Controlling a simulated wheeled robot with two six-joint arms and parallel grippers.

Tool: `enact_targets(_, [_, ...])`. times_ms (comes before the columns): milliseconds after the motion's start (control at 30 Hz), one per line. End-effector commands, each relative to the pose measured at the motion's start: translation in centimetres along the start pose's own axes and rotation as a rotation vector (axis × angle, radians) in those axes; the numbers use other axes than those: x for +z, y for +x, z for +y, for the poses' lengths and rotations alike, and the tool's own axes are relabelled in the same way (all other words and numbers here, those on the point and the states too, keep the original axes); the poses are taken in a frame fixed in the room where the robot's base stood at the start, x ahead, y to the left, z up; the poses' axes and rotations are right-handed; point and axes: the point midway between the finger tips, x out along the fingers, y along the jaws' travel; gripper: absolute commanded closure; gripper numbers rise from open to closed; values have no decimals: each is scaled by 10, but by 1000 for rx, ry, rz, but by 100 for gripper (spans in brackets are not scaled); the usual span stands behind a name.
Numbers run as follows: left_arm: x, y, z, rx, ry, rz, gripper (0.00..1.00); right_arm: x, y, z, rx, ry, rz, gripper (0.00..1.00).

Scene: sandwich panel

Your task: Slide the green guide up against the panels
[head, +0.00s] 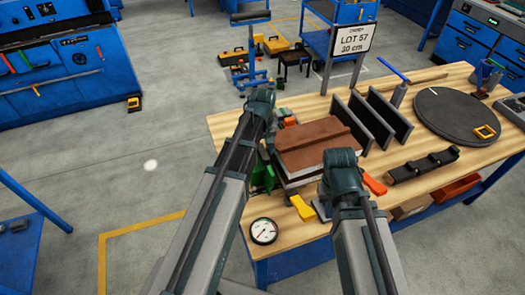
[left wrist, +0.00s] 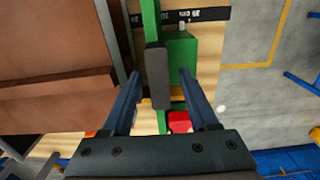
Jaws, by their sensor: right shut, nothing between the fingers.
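The green guide (head: 263,174) stands at the left edge of the brown panels (head: 312,146), partly hidden by my left arm. In the left wrist view, the guide (left wrist: 181,50) has a long green bar and a block, with a dark pad in front. A strip of bare wood shows between the bar and the panels (left wrist: 55,50). My left gripper (left wrist: 157,75) is open, one finger on each side of the dark pad and bar, with gaps on both sides. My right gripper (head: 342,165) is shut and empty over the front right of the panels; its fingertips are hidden.
A dial gauge (head: 263,231) lies at the table's front left corner. Yellow (head: 302,207) and orange (head: 374,184) pieces lie near the panels. A dark rack (head: 380,118), a sign (head: 353,38) and a round dark plate (head: 455,112) stand behind and to the right.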

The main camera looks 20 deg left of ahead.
Motion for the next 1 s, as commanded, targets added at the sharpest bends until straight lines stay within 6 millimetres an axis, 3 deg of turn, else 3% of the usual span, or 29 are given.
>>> enact_targets(267, [0, -4, 0, 0, 0, 0, 40, 0, -4, 0, 0, 0, 0, 100])
enact_targets(467, [0, -20, 0, 0, 0, 0, 40, 1, -20, 2, 0, -1, 0, 100])
enact_targets(1000, [0, -100, 0, 0, 0, 0, 40, 6, -100, 9, -2, 10, 0, 100])
